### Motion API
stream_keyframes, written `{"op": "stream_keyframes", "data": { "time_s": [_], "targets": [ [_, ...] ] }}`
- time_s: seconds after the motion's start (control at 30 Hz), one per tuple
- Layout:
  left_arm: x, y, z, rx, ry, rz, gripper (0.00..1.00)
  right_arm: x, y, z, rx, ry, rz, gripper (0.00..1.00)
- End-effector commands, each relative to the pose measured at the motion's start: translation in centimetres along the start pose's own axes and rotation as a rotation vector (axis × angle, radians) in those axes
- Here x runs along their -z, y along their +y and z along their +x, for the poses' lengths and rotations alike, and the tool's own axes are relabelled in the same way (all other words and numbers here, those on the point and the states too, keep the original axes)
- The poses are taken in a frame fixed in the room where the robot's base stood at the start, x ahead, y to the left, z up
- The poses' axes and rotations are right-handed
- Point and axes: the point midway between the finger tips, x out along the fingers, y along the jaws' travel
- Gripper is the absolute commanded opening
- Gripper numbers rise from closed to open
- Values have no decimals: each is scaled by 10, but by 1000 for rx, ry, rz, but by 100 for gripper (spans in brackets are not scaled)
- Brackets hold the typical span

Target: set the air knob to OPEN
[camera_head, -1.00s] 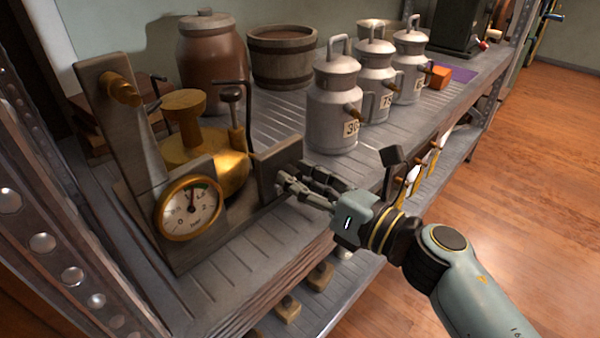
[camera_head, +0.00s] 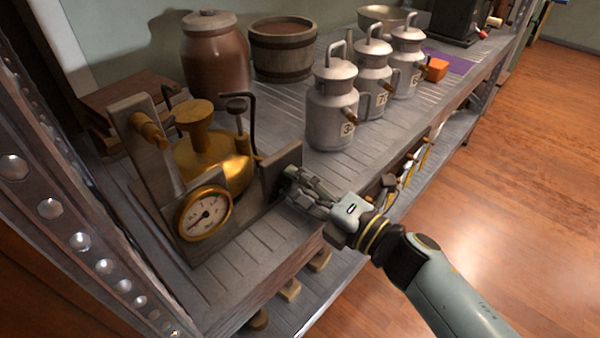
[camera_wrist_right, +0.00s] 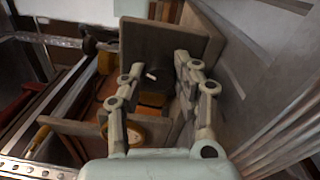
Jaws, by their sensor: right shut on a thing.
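The brass device (camera_head: 212,165) stands on the shelf at the left, between upright grey plates. A round white gauge (camera_head: 203,214) with a brass rim is on its front. My right gripper (camera_head: 290,183) is at the outer face of the right-hand grey plate (camera_head: 270,172), shut on the air knob there. The fingers largely hide the knob, so its setting cannot be read. In the right wrist view my fingers (camera_wrist_right: 157,72) reach to the grey plate (camera_wrist_right: 163,45), where a small pale mark (camera_wrist_right: 151,75) shows between them. My left gripper is not in view.
Metal cans (camera_head: 332,105) with brass taps stand right of the device. A brown jar (camera_head: 214,65) and a wooden tub (camera_head: 283,50) are behind. A riveted post (camera_head: 80,240) borders the left. Open floor (camera_head: 500,200) lies to the right.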

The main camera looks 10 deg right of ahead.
Motion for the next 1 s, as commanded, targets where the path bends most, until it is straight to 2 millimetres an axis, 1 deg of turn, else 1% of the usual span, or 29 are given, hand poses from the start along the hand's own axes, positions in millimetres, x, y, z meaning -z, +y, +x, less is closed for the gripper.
{"op": "stream_keyframes", "data": {
  "time_s": [0.03, 0.1, 0.3, 0.5, 0.7, 1.0],
  "targets": [
    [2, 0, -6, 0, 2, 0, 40, -1, 2, 0, 1, -2, 42, 0],
    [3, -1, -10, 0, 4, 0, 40, -1, 2, 0, 0, -5, 102, 0],
    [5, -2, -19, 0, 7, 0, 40, -1, 1, 0, 0, -11, 249, 0],
    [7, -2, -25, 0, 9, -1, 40, 0, 0, 0, -1, -16, 350, 0],
    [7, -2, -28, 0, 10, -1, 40, 0, -1, 0, -2, -18, 405, 0],
    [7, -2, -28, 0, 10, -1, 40, 0, -1, 0, -2, -19, 424, 0]
  ]
}}
